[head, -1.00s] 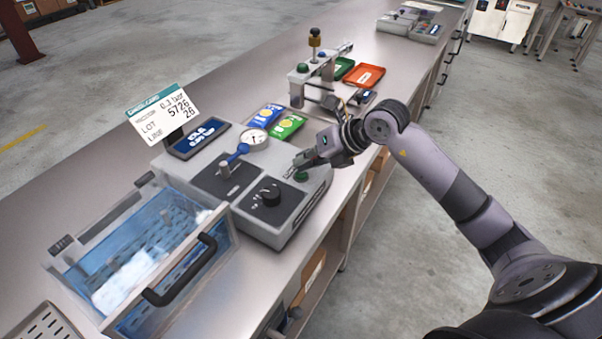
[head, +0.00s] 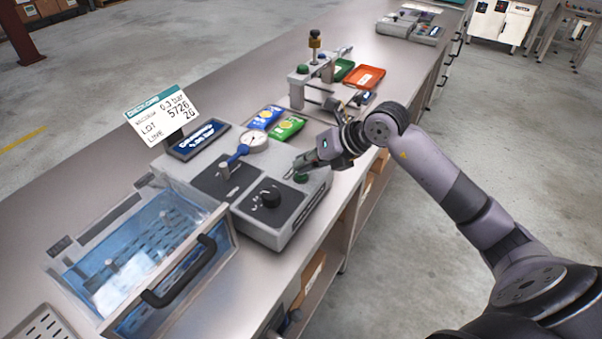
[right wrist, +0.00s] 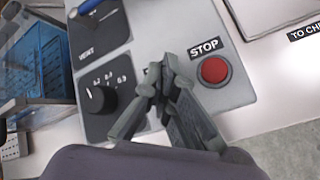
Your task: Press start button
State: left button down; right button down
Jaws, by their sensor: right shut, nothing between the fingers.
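The grey tester (head: 275,235) stands on the bench with a round green button (head: 300,178) at its right rear; I take this as the start button, though its label is unreadable. My right gripper (head: 299,166) is shut and empty, its fingertips just above the green button; I cannot tell whether they touch it. In the right wrist view the fingertips (right wrist: 166,72) cover that part of the panel, hiding the green button. A red button (right wrist: 214,70) marked STOP sits to their right. My left gripper is not in view.
A black knob (head: 270,195) and a blue lever (head: 237,154) share the panel. A display (head: 198,139), a gauge (head: 253,139) and a label card (head: 162,115) stand behind. A clear-walled water tank (head: 222,262) adjoins on the left.

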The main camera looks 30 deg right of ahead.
jog(key=shift+r+p, duration=0.3)
jog(key=shift+r, duration=0.35)
jog(key=shift+r, duration=0.1)
notch_tip(320, 180, up, 5)
jog(key=p, duration=0.3)
dwell(0.6)
